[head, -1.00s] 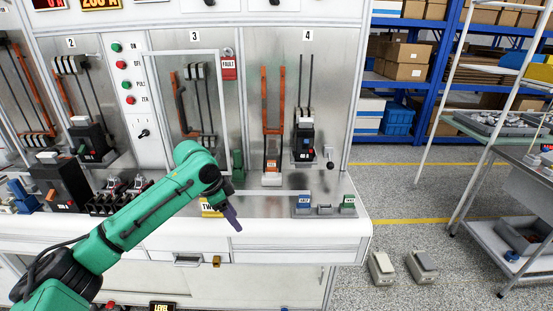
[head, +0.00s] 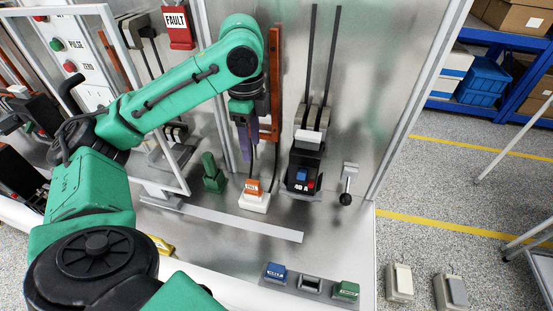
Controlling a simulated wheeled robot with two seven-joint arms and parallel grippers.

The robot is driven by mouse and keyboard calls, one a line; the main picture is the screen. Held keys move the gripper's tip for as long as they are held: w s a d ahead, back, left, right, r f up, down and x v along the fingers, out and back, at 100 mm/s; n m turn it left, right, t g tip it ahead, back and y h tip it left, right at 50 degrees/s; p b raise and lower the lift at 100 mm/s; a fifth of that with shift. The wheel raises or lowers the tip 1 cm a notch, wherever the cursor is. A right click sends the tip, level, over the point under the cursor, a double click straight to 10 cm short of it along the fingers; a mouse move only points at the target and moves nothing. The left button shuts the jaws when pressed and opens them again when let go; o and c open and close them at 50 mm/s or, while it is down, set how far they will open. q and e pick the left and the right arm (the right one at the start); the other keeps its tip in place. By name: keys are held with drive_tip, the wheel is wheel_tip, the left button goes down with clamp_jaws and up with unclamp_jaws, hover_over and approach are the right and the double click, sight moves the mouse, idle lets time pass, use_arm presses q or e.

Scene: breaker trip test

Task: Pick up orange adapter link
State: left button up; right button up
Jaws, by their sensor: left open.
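The orange adapter link (head: 253,187) sits upright on a small white base (head: 254,203) at the foot of the metal back panel. It carries a pale label too small to read surely. My left gripper (head: 247,157) points down just above the link, its dark purple fingers open and apart from it. The gripper is seen nearly edge-on, so the gap between the fingers is hard to see. My right gripper is not in view.
A black breaker (head: 303,169) stands close right of the link, with a black-knobbed lever (head: 346,188) beyond. A green block (head: 213,174) stands left. At the front edge, a holder carries a blue block (head: 276,272) and green block (head: 346,290), with an empty middle slot (head: 311,284).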

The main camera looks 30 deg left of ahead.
use_arm(q)
drive_tip(key=b, duration=0.5)
hover_over(252, 182)
drive_tip(key=f, duration=0.6)
drive_tip(key=shift+s+f, duration=0.2)
drive_tip(key=shift+f, duration=0.2)
drive_tip(key=f+p, duration=0.1)
drive_tip(key=f, duration=0.5)
drive_tip(key=shift+w+p, duration=0.2)
drive_tip(key=shift+p, duration=0.15)
drive_tip(key=shift+f, duration=0.45)
clamp_jaws()
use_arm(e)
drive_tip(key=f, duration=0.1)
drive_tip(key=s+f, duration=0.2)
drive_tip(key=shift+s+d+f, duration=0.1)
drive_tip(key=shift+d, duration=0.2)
